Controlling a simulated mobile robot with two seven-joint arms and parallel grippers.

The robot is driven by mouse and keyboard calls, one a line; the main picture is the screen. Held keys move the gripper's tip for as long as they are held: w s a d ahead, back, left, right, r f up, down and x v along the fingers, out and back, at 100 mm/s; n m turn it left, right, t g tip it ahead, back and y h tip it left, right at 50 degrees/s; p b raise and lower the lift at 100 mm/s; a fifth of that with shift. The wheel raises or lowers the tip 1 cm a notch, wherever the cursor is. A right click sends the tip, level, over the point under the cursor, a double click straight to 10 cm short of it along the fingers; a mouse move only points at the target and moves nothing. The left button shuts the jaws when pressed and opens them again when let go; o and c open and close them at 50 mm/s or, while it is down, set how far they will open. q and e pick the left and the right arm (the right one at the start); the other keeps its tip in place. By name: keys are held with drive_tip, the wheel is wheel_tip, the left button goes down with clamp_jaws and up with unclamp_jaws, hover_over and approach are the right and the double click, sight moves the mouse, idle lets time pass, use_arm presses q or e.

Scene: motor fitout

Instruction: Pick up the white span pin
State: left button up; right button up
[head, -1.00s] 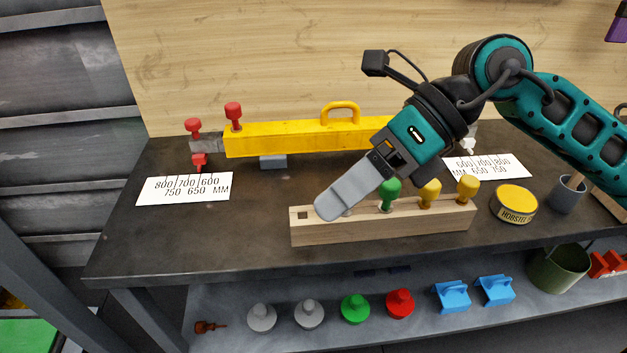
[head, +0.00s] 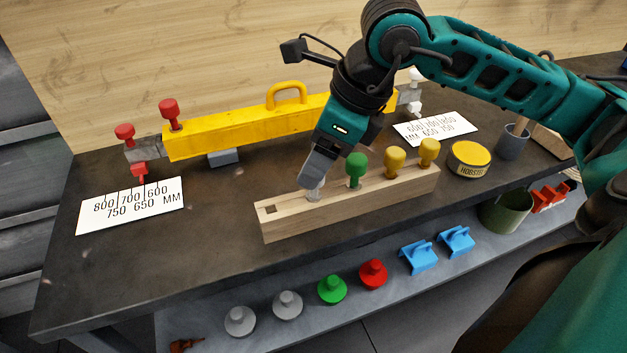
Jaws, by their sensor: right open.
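A wooden block (head: 345,208) on the bench holds a row of upright pins. A pale, whitish pin (head: 315,193) stands near its left end, mostly hidden by my right gripper. My right gripper (head: 316,182) points down over this pin, its fingers at the pin's head; it is open, and contact cannot be told. To its right in the block stand a green pin (head: 356,169) and two yellow pins. Another white pin (head: 416,78) stands at the right end of the yellow beam (head: 240,128), away from the gripper. My left gripper is out of view.
Red pins (head: 169,113) stand at the beam's left end. A white scale card (head: 130,206) lies at the left, another (head: 435,128) at the right. A yellow-topped tin (head: 469,158) and grey cup (head: 513,141) stand right of the block. The lower shelf holds several coloured parts.

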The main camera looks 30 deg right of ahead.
sight(314, 193)
drive_tip(key=x, duration=0.5)
drive_tip(key=shift+s+d+f, duration=0.1)
drive_tip(key=shift+f, duration=0.15)
drive_tip(key=c, duration=1.1)
